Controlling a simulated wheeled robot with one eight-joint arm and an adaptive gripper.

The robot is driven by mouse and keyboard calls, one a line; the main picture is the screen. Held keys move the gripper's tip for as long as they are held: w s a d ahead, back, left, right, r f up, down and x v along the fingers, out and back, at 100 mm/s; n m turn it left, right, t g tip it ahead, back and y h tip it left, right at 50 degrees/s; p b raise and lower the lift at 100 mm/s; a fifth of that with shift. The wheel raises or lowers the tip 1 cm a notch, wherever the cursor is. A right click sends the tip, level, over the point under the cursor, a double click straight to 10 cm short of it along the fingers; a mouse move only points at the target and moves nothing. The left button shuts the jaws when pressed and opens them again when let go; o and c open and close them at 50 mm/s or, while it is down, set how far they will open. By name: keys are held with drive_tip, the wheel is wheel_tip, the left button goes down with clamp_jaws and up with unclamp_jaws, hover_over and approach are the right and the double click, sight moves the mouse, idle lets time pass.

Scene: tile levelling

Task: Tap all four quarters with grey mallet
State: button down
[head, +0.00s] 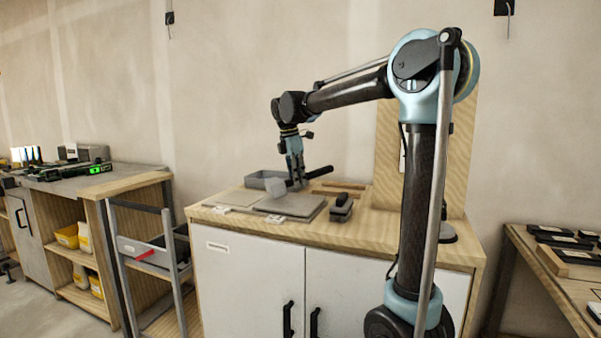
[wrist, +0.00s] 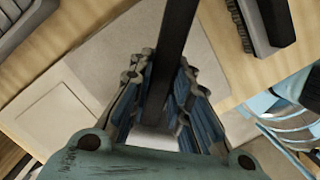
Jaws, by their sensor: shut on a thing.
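My gripper (head: 295,176) is shut on the black handle of the grey mallet and holds it over the workbench. The mallet's pale grey head (head: 276,187) shows to the left of the fingers, above the tile area. I cannot tell whether it touches a tile. A darker grey tile (head: 292,206) lies below the mallet, and a flat lighter tile (head: 234,198) lies to its left.
A grey tray (head: 252,181) stands behind the tiles. A black-handled block (head: 341,208) stands right of them. Two small white pieces (head: 275,219) lie at the front tile edge. A trolley (head: 150,250) stands left of the bench, and another table (head: 560,262) stands right.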

drive_tip(key=shift+f, duration=1.3)
drive_tip(key=shift+r, duration=2.25)
wheel_tip(320, 180, down, 5)
drive_tip(key=shift+f, duration=0.1)
drive_tip(key=shift+r, duration=2.8)
